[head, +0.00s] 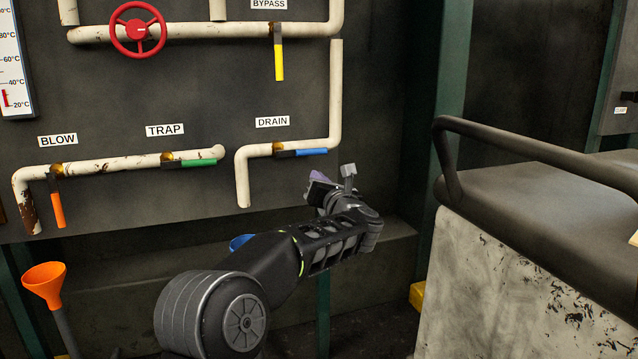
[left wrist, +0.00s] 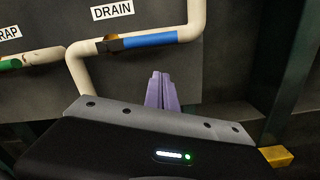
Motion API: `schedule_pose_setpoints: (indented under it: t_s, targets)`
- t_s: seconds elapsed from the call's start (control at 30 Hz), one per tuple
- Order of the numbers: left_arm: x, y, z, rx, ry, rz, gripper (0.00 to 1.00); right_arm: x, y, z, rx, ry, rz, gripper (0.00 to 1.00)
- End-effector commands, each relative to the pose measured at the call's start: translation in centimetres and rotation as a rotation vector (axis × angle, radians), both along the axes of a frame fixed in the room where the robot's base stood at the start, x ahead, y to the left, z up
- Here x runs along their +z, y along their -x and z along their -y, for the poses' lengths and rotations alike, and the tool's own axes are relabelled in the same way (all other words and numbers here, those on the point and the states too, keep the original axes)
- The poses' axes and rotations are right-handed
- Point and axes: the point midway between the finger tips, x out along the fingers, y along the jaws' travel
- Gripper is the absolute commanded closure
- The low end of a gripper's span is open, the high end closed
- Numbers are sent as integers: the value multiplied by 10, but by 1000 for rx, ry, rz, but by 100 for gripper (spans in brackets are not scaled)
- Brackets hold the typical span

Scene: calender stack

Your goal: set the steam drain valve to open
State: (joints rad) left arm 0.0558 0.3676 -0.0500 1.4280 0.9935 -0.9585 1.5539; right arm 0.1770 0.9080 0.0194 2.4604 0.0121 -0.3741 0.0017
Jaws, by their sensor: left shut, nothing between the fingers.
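The drain valve has a blue lever (head: 311,152) on the white pipe under the DRAIN label (head: 272,122). The lever lies horizontal, in line with its stretch of pipe, and points right. The blue lever also shows in the left wrist view (left wrist: 150,39), above my fingers. My left gripper (head: 319,177) is below and slightly right of the lever's free end, apart from it in the picture. Its purple fingers (left wrist: 162,92) are together and empty in the left wrist view. My right gripper is not in view.
Nearby levers are the green TRAP lever (head: 198,163), the orange BLOW lever (head: 58,210) and the yellow BYPASS lever (head: 279,62). A red handwheel (head: 138,30) is at upper left. A dark rail (head: 540,150) and worn machine block stand at right. An orange funnel (head: 45,283) is at lower left.

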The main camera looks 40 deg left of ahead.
Motion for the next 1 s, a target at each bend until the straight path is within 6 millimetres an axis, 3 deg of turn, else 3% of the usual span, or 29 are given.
schedule_pose_setpoints:
  t_s: [0.03, 0.1, 0.3, 0.47, 1.0]
  targets:
    - [-14, 1, -1, 0, 1, -1, 100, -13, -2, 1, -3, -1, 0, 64]
    - [-3, 12, 17, -4, 0, -2, 100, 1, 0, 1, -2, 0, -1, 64]
    - [-7, 38, 54, -2, 0, -3, 100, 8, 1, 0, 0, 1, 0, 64]
    - [-9, 52, 73, -1, 1, -2, 100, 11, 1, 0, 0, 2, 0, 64]
    - [-11, 57, 80, 2, 1, -2, 100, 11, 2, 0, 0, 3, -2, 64]
